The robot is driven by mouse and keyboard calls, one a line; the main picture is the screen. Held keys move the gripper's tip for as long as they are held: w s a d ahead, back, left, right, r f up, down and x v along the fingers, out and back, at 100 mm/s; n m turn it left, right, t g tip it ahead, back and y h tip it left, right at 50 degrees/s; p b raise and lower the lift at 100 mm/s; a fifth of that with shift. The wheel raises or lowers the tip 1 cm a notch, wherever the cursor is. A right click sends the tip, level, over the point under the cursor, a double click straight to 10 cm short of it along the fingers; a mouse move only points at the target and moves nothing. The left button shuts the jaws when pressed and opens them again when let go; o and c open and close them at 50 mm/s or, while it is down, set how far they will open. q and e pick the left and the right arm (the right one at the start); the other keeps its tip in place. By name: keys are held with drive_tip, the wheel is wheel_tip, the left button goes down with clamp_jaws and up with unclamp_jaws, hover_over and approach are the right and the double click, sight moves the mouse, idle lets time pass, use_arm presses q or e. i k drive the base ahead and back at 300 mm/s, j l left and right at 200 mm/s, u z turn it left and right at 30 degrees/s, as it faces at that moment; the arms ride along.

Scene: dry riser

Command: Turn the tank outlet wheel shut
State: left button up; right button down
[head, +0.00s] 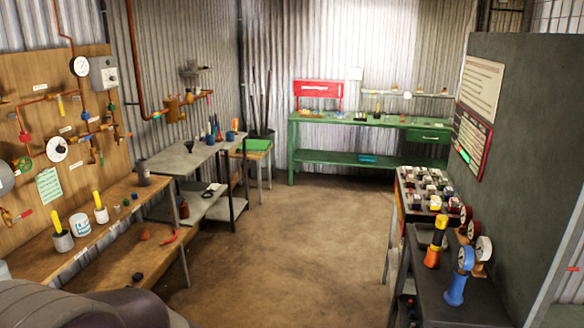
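A wooden board (40,85) on the left wall carries copper pipes, round gauges and several small valves. A green wheel (25,146) sits at the board's left part, close to a red fitting (25,137). A blue handle (85,115) shows further right on the pipework. I cannot tell which of these, if any, is the tank outlet wheel. A further copper pipe run with a brass body (172,107) is on the corrugated wall beyond the board. Neither of my grippers shows.
A wooden bench (110,222) with pots runs below the board. A grey metal table (180,160) stands beyond it, a green workbench (310,127) at the back. A dark bench (470,300) with gauges stands at right. The middle floor (290,240) is clear.

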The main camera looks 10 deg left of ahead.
sight(30, 159)
drive_tip(key=i+j+u, duration=0.15)
drive_tip(key=i+u, duration=0.15)
drive_tip(key=i, duration=0.2)
drive_tip(key=i+u, duration=0.25)
drive_tip(key=i, duration=0.3)
drive_tip(key=i+l+u, duration=0.1)
drive_tip(key=i+u, duration=0.2)
drive_tip(key=i, duration=0.2)
drive_tip(key=i+l+u, duration=0.25)
drive_tip(key=i, duration=0.25)
drive_tip(key=i+l+u, duration=0.3)
drive_tip(key=i, duration=0.2)
